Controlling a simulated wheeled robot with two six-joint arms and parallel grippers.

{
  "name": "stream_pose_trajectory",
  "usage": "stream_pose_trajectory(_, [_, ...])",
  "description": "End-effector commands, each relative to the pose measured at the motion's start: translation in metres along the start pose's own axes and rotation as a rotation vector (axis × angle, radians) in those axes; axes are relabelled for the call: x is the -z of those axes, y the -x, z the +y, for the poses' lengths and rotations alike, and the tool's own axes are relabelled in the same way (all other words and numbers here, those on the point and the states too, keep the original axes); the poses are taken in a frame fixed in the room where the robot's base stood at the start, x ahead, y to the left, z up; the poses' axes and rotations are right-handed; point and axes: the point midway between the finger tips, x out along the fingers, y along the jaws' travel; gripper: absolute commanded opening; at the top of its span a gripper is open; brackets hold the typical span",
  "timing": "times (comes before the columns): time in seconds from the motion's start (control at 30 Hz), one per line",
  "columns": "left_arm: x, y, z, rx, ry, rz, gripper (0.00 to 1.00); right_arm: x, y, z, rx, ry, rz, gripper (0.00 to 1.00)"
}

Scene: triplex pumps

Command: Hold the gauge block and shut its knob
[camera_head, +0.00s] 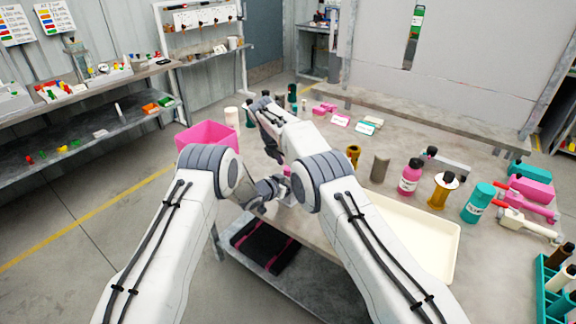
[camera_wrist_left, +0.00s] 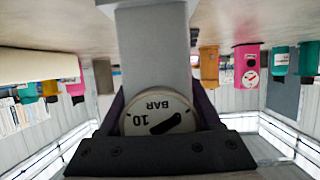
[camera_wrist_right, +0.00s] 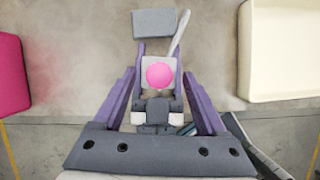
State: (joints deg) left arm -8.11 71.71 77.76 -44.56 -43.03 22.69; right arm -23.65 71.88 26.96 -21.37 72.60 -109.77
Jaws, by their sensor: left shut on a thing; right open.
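In the left wrist view the grey gauge block (camera_wrist_left: 155,50) shows upside down, with a round white gauge (camera_wrist_left: 158,112) marked 10 BAR. My left gripper (camera_wrist_left: 158,125) is shut on it, purple fingers on both sides. In the head view my left gripper (camera_head: 270,188) is low over the bench's near edge, partly hidden by my arms. In the right wrist view a round pink knob (camera_wrist_right: 159,75) faces the camera. My right gripper (camera_wrist_right: 160,92) is open, its fingers to either side of the knob with gaps. In the head view it (camera_head: 268,140) is farther back.
A pink bin (camera_head: 207,132) stands left of my right gripper. A cream tray (camera_head: 440,268) lies to the right on the bench. Pink (camera_head: 410,178), yellow (camera_head: 442,190) and teal (camera_head: 478,203) bottles stand behind it. Several tools and parts crowd the right end.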

Motion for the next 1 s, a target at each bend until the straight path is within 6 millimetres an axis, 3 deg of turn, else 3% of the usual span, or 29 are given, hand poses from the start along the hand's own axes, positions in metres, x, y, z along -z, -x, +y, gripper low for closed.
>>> stream_pose_trajectory(0.3, [0.001,0.0,0.0,0.0,-0.001,0.002,0.0,0.0,0.067,0.001,-0.006,0.0,-0.002,0.74])
stream_pose_trajectory(0.5, [0.001,0.0,0.0,-0.001,-0.001,0.002,0.0,-0.001,0.098,0.0,-0.003,0.0,-0.001,0.74])
stream_pose_trajectory(0.7, [0.001,0.0,0.0,-0.001,-0.001,0.002,0.0,0.0,0.11,0.0,-0.001,0.001,-0.001,0.74])
stream_pose_trajectory(1.0, [0.001,0.0,0.0,-0.001,-0.001,0.002,0.0,0.0,0.111,0.0,-0.001,0.002,0.0,0.74])
